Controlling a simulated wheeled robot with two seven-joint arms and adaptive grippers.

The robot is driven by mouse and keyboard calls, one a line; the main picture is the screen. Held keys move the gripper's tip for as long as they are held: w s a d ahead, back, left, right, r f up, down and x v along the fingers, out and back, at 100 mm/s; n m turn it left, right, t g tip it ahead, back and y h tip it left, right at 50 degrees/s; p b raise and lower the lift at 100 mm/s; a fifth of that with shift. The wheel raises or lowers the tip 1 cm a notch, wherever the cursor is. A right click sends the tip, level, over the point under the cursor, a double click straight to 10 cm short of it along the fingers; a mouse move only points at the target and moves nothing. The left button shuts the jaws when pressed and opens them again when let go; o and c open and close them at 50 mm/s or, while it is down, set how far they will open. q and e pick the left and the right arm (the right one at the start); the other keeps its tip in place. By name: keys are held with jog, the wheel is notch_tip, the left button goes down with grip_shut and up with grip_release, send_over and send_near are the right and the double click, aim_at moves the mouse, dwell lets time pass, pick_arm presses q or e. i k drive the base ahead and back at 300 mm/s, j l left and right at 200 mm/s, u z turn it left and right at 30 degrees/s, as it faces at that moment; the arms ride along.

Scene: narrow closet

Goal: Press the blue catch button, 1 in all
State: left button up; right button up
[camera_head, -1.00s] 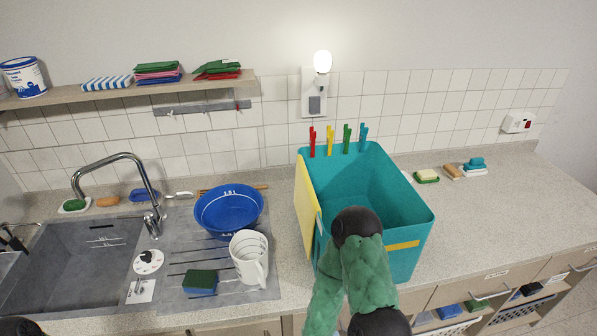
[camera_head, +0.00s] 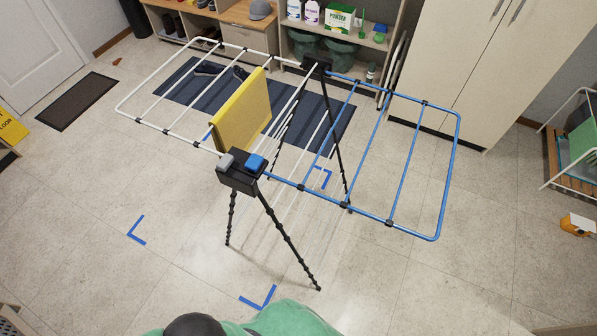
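The blue catch button (camera_head: 255,163) sits on top of the black hub (camera_head: 238,180) at the near end of a folding drying rack. A grey button (camera_head: 226,161) is beside it on the left of the same hub. The rack stands on black legs with its white wing (camera_head: 160,78) spread left and its blue wing (camera_head: 408,165) spread right. Whether the blue button is pressed in cannot be told. Neither of my grippers shows; only a green-covered part of mine with a dark joint shows at the bottom edge, well below the hub.
Blue corner marks (camera_head: 259,298) lie on the floor near the legs. The tiled floor in front is clear. A striped mat (camera_head: 190,88), shelves and a tall cabinet (camera_head: 470,70) stand behind.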

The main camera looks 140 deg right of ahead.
aim_at(252, 164)
jog(key=z, duration=4.55)
